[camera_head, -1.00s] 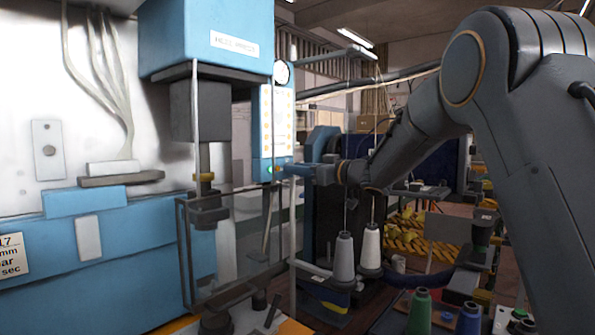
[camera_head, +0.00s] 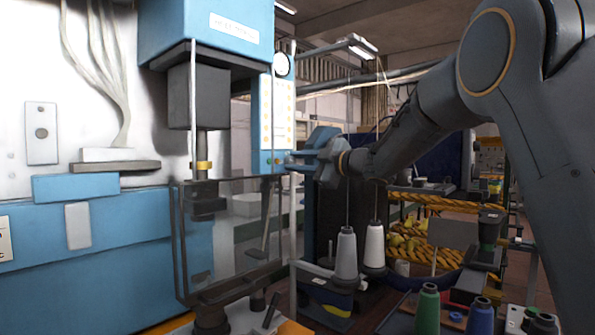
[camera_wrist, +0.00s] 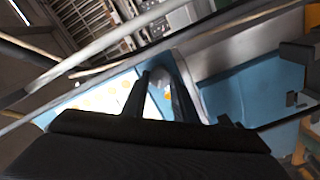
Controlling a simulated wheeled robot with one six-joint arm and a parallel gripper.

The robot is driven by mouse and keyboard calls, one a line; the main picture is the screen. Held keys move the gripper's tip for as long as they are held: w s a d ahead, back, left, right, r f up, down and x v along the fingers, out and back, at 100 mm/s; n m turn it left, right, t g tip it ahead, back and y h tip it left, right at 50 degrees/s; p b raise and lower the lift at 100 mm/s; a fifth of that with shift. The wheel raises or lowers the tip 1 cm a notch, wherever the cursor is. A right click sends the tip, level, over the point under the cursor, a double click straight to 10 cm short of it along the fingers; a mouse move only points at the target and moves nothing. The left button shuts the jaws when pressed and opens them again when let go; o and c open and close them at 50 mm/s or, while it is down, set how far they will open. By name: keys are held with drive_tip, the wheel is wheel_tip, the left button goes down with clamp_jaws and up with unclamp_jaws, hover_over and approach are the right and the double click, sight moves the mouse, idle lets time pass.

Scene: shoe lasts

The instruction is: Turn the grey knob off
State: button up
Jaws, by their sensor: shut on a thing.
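A tall light-blue control panel (camera_head: 264,110) with rows of orange dots stands beside the blue press in the head view. My gripper (camera_head: 289,161) is at the lower right of this panel, its fingers reaching to it from the right. In the wrist view, the two dark fingers of my gripper (camera_wrist: 163,85) are close together in front of the pale panel face (camera_wrist: 103,97). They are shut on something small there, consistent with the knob.
The blue press (camera_head: 215,30) stands left of the panel, with a clear guard frame (camera_head: 228,240) below. Thread cones (camera_head: 346,255) stand under my arm, and coloured spools (camera_head: 427,310) stand at lower right. A gauge (camera_head: 281,65) sits above the panel.

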drive_tip(key=shift+f+n+b, duration=0.2)
drive_tip(key=shift+n+b, duration=2.55)
drive_tip(key=shift+n, duration=0.55)
drive_tip(key=o, duration=1)
drive_tip(key=shift+r, duration=0.1)
drive_tip(key=shift+o, duration=0.2)
drive_tip(key=b+v, duration=0.1)
drive_tip(key=v, duration=0.6)
drive_tip(key=shift+s+d, duration=0.3)
